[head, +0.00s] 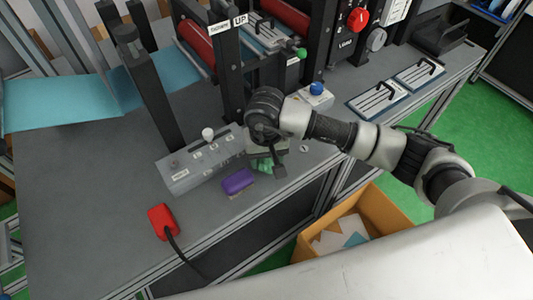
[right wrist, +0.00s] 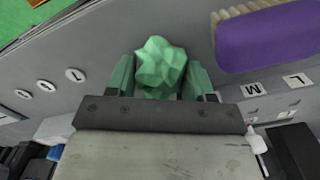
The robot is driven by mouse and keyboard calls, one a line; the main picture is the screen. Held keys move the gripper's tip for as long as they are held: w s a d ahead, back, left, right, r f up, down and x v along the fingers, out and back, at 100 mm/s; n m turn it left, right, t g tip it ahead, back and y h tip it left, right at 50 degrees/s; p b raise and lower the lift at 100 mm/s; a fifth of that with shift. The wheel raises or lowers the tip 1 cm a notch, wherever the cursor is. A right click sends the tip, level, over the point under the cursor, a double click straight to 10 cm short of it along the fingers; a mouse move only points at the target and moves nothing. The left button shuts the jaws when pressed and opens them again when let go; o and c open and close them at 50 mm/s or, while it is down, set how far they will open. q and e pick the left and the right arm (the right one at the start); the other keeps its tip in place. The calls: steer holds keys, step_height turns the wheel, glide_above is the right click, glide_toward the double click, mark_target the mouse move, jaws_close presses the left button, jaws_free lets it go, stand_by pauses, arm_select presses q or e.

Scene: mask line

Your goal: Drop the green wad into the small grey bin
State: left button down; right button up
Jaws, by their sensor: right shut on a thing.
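The green wad (right wrist: 160,66) is a crumpled, faceted lump in the right wrist view. It sits between the two green fingers of my right gripper (right wrist: 160,78), which is shut on it. In the head view my right gripper (head: 263,165) points down low over the grey bench, between the purple brush and the machine frame. There the wad is hard to tell from the green fingers. I cannot make out a small grey bin in either view. My left gripper is not in view.
A purple brush (head: 238,181) lies beside the gripper, near a grey switch box (head: 190,170) with a white-knobbed lever. A red box (head: 164,221) with a cable lies at the front. An orange-brown box (head: 392,203) of scraps stands below the bench edge.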

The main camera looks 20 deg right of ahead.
steer(key=shift+f, duration=0.1)
steer(key=shift+f+b, duration=0.15)
steer(key=shift+b, duration=0.15)
steer(key=o, duration=0.6)
